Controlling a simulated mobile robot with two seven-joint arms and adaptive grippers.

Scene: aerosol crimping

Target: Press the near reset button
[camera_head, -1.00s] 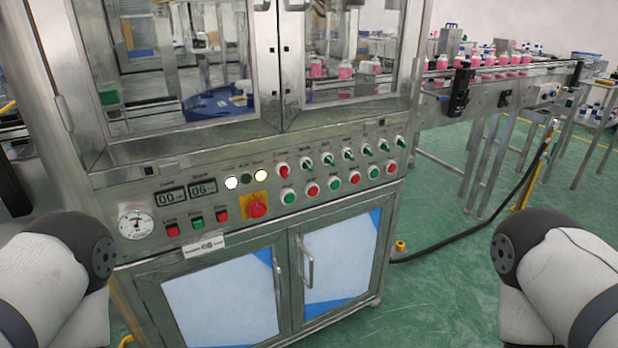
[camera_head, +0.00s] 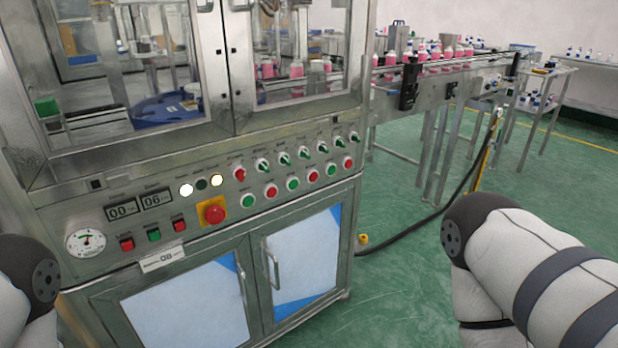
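The machine's control panel (camera_head: 200,205) faces me at left centre. At its left end are a red button (camera_head: 126,244), a green button (camera_head: 153,234) and a red button (camera_head: 179,225), with small labels above that I cannot read surely. A large red mushroom button on a yellow plate (camera_head: 213,213) is to their right. Further right is a lower row of green and red round buttons (camera_head: 292,184) under a row of selector knobs (camera_head: 284,159). I cannot tell which button is reset. Neither gripper shows; only parts of my arms are visible at both lower sides, apart from the panel.
Cabinet doors with handles (camera_head: 272,262) are below the panel, and glass doors above. A conveyor (camera_head: 440,72) carrying pink bottles extends right. A black hose (camera_head: 440,212) runs over the green floor (camera_head: 390,300). Open floor lies right of the cabinet.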

